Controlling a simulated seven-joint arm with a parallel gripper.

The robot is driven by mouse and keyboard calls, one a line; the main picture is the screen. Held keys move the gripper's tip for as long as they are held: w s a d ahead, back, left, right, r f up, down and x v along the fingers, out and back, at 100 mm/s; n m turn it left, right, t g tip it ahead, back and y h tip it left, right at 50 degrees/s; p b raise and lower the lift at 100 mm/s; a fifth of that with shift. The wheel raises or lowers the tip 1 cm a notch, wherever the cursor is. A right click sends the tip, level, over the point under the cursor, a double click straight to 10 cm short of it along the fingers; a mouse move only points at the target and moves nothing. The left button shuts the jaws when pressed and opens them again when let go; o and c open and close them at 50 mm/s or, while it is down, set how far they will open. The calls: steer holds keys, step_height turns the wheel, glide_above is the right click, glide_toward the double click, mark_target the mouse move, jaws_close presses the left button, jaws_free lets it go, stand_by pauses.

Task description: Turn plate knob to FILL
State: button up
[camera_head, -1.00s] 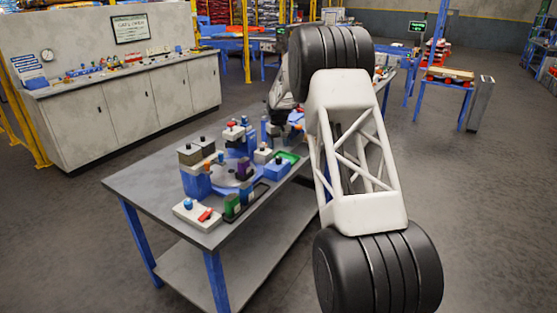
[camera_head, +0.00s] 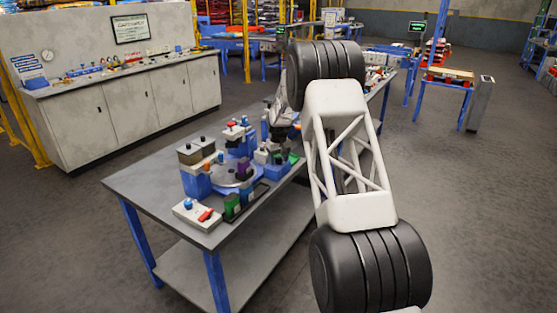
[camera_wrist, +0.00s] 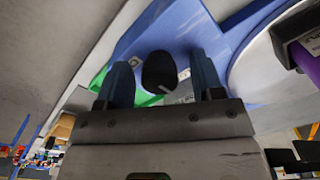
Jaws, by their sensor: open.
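A black round knob (camera_wrist: 159,71) with a short white mark stands on a blue plate (camera_wrist: 200,30) in the wrist view. My gripper (camera_wrist: 160,64) is open, with one blue-grey finger on each side of the knob. Gaps show between the knob and both fingers, so it does not look gripped. A green patch (camera_wrist: 146,98) shows beside and behind the left finger. No FILL lettering can be read. In the head view my gripper (camera_head: 274,156) is small and dark, low over the right side of the bench fixture, and it hides the knob there.
The grey bench (camera_head: 145,185) carries a round grey turntable (camera_head: 231,176), a white box with red and blue parts (camera_head: 197,214) and a green block (camera_head: 232,205). A purple part (camera_wrist: 308,60) stands close at the right in the wrist view. The bench's near left corner is bare.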

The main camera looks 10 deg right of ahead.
steer(key=c, duration=0.9)
steer(key=shift+m, duration=0.5)
steer(key=m, duration=0.5)
steer(key=shift+r, duration=0.1)
steer(key=m, duration=0.5)
steer(key=shift+m, duration=0.4)
steer(key=o, duration=0.9)
